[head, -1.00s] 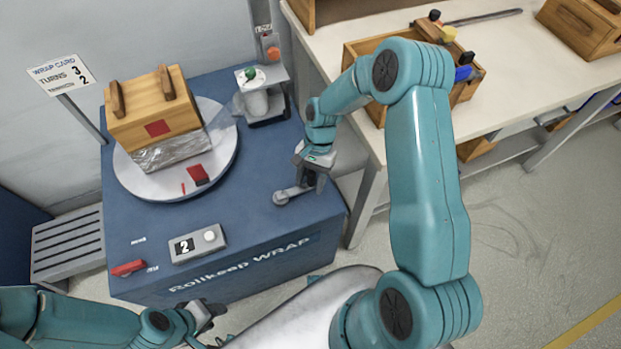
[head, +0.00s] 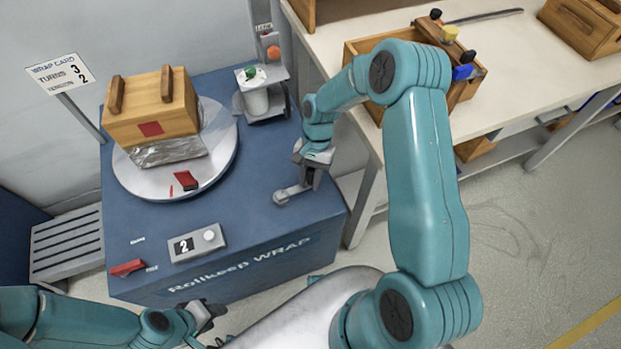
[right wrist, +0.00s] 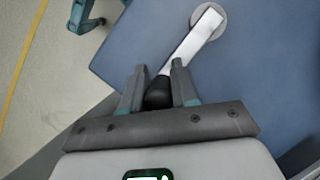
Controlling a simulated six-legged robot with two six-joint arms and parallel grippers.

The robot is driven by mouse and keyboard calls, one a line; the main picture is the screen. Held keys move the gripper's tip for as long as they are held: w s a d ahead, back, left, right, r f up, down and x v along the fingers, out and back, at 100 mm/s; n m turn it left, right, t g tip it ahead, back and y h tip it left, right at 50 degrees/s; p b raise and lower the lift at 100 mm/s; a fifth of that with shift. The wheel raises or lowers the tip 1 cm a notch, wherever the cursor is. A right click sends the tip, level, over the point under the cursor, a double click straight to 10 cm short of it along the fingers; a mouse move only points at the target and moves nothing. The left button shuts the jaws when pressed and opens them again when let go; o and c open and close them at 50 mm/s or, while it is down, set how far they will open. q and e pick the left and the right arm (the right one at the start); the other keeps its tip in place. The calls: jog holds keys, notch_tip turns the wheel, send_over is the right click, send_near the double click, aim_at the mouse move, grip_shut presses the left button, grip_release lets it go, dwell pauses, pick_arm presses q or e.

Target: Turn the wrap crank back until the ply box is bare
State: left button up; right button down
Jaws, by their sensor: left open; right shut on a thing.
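The ply box (head: 150,105) sits on the round white turntable (head: 222,160) on the blue wrap machine. Clear film (head: 168,150) is around its lower part; the upper wood is bare. A red tab (head: 187,180) lies on the turntable's front. My right gripper (head: 310,180) is shut on the dark knob (right wrist: 158,92) of the wrap crank, whose pale arm shows in the right wrist view (right wrist: 193,45). In the head view the crank hub (head: 281,197) lies left of the gripper. My left gripper (head: 210,315) is open and empty in front of the machine.
A counter (head: 183,246) reads 2, with a red switch (head: 128,268) beside it. The film roll post (head: 258,98) stands right of the turntable. A wrap card (head: 60,73) stands at left. A bench with a wooden tray (head: 360,50) is at right.

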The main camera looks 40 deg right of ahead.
jog(key=w+n+h+b, duration=0.1)
jog(key=w+n+b, duration=0.1)
jog(key=w+n, duration=0.1)
jog(key=shift+w+d+g, duration=0.1)
jog(key=shift+g, duration=0.2)
jog(key=w+n, duration=0.1)
jog(key=w+n+h+b, duration=0.1)
jog(key=n, duration=0.1)
jog(key=shift+a+f+g, duration=0.1)
jog(key=shift+a+g, duration=0.2)
jog(key=n, duration=0.1)
jog(key=w+n+h+b, duration=0.1)
jog(key=shift+w+a+n, duration=0.25)
jog(key=shift+a+n, duration=0.05)
jog(key=shift+a, duration=0.1)
jog(key=shift+w+a+n+g+h+b, duration=0.15)
jog(key=shift+w+a+n+h+b, duration=0.2)
jog(key=shift+n, duration=0.4)
jog(key=shift+w+a+n+g+h+b, duration=0.15)
jog(key=shift+w+a+n+h+b, duration=0.15)
jog(key=shift+n, duration=0.45)
jog(key=c, duration=0.9)
grip_release()
jog(key=shift+w, duration=0.1)
